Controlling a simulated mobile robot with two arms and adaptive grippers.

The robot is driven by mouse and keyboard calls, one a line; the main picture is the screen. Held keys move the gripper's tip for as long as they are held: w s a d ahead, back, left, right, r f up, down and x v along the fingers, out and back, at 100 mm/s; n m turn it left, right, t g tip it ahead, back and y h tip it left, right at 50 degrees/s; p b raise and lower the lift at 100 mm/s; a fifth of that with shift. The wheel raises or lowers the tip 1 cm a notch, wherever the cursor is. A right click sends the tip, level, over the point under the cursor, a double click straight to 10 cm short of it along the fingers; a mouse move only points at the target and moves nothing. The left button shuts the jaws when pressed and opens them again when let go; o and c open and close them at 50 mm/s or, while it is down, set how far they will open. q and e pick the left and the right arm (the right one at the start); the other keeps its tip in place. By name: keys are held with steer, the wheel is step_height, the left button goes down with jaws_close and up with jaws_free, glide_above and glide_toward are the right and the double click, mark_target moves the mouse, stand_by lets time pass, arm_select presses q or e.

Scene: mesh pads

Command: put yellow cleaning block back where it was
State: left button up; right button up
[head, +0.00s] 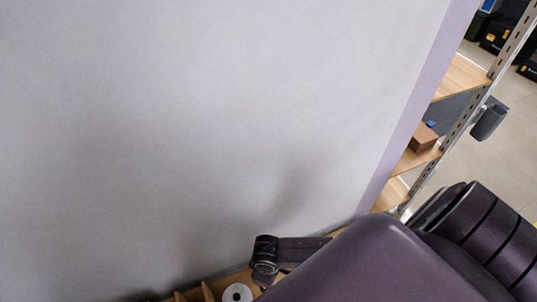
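No yellow cleaning block can be made out in the head view. A tiny yellow patch shows at the right edge, too small and cut off to identify. Dark purple parts of my own arm fill the lower right and reach toward the bottom middle. Neither gripper's fingers can be seen; the lower part of the scene is hidden behind my arm or cut off by the frame.
A plain pale wall (190,120) fills most of the view. A metal-framed shelf (462,78) with wooden boards stands at the right, holding a brown box (423,138). A grey bin (489,119) hangs on its side. A white disc (237,292) lies at bottom.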

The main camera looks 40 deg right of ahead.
steer(key=shift+f+b, duration=0.35)
steer(key=shift+f, duration=1.8)
steer(key=shift+f, duration=0.15)
steer(key=o, duration=1)
steer(key=shift+r, duration=0.55)
step_height(320, 180, up, 11)
steer(key=shift+r+p, duration=0.15)
steer(key=shift+p, duration=0.9)
steer(key=shift+a, duration=0.1)
